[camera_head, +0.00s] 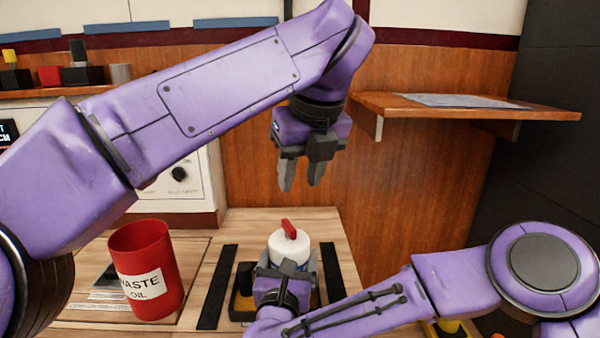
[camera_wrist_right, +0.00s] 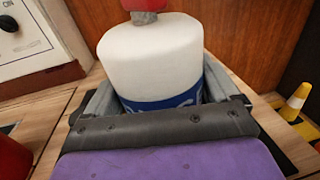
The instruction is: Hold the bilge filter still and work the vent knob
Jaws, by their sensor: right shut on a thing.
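The bilge filter (camera_head: 290,247) is a white canister with a blue band, standing upright on the bench. The red vent knob (camera_head: 289,229) sits on its top. In the right wrist view the filter (camera_wrist_right: 150,55) fills the middle and the lower part of the knob (camera_wrist_right: 143,5) shows at the top edge. My right gripper (camera_wrist_right: 155,100) is shut on the filter, one finger on each side. My left gripper (camera_head: 301,182) points down above and behind the filter, clear of the knob, with a gap between its fingers and nothing in it. The filter's base is mostly hidden by my right arm.
A red waste oil bin (camera_head: 148,272) stands left of the filter. Dark strips (camera_head: 217,287) lie on the bench on both sides. A wooden shelf (camera_head: 465,110) juts from the wall at right. A yellow cone (camera_wrist_right: 296,100) shows in the right wrist view.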

